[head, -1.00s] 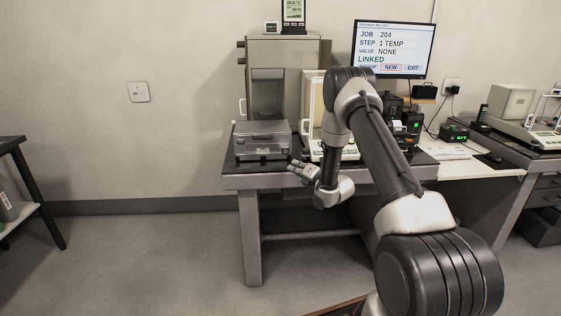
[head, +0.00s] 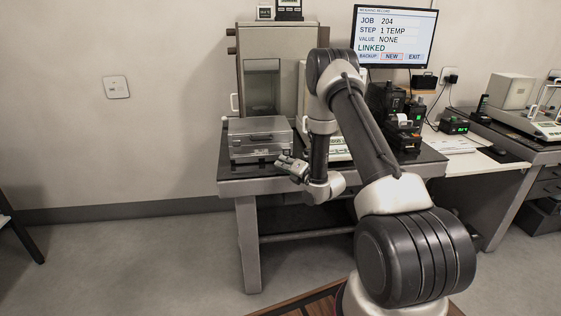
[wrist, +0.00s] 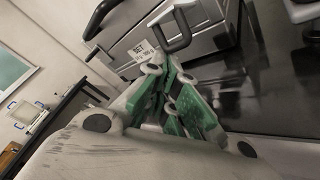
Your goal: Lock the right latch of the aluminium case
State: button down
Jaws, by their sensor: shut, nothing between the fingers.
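The aluminium case (head: 258,138) is a silver-grey box, lid down, on the left part of the dark table top. In the wrist view the case (wrist: 208,38) is close and tilted, with a dark U-shaped handle (wrist: 172,27) and a white "SET" label (wrist: 142,50) on its front. A second dark loop (wrist: 101,18) is further left; I cannot tell if it is a latch. The right latch is not clear in either view. My gripper (head: 283,162) is at the case's front right, its green-padded fingers (wrist: 176,105) shut and empty. I cannot tell whether they touch the case.
A tall grey cabinet (head: 276,50) stands behind the case. My arm hides part of the balance to its right. Black devices (head: 392,125) and a monitor (head: 393,37) stand further right.

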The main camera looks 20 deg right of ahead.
aim_at(282, 148)
jog(key=shift+w+a, duration=0.15)
jog(key=shift+w, duration=0.15)
jog(key=shift+s+r+m+g, duration=0.15)
jog(key=shift+r+m+g, duration=0.25)
jog(key=shift+r+g, duration=0.25)
dwell(0.4)
jog(key=shift+s+r+g, duration=0.1)
jog(key=shift+r+g, duration=0.15)
jog(key=shift+g, duration=0.2)
jog(key=shift+r+m+g, duration=0.6)
jog(key=shift+r+g, duration=0.2)
jog(key=shift+g, duration=0.1)
jog(key=r+g, duration=0.1)
jog(key=r+m+g, duration=0.1)
jog(key=g, duration=0.1)
jog(key=shift+w+r+g+h, duration=0.2)
jog(key=shift+r+g+h, duration=0.05)
jog(key=shift+g+h, duration=0.05)
jog(key=shift+w+r, duration=0.25)
jog(key=shift+r, duration=0.25)
